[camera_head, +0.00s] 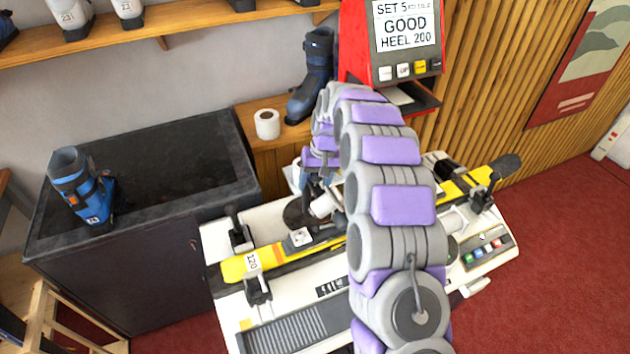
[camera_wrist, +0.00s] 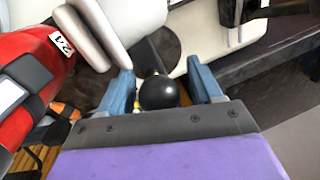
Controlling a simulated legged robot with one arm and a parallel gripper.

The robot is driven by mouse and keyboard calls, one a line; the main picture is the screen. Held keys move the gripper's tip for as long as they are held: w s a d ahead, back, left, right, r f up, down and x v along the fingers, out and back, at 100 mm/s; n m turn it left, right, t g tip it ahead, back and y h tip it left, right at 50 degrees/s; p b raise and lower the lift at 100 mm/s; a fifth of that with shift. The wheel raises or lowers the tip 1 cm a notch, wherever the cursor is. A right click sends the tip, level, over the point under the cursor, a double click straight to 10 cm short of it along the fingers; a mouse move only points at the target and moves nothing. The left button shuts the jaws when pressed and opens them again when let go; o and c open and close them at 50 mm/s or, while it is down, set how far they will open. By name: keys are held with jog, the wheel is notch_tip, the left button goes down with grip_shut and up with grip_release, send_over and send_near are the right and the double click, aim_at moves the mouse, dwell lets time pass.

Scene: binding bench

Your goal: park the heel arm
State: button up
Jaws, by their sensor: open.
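A round black knob (camera_wrist: 158,92) sits between my gripper's two blue fingers in the wrist view. My gripper (camera_wrist: 160,68) is open, with one finger on each side of the knob and a narrow gap at the right. Whether the left finger touches it I cannot tell. A black piece (camera_wrist: 147,57) and white rounded parts (camera_wrist: 97,30) lie beyond the knob; which belong to the heel arm is unclear. In the head view my arm hides much of the white bench machine (camera_head: 290,318), which carries a yellow ski (camera_head: 235,268). The knob cannot be made out there.
A red display unit (camera_head: 372,60) reads "GOOD HEEL 200". A blue boot (camera_head: 78,190) stands on the dark counter (camera_head: 165,150) at left; a dark boot (camera_head: 313,75) and white roll (camera_head: 267,124) stand behind.

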jog(key=shift+a, duration=0.15)
jog(key=shift+d, duration=0.3)
jog(key=c, duration=0.6)
jog(key=shift+a, duration=0.15)
grip_shut()
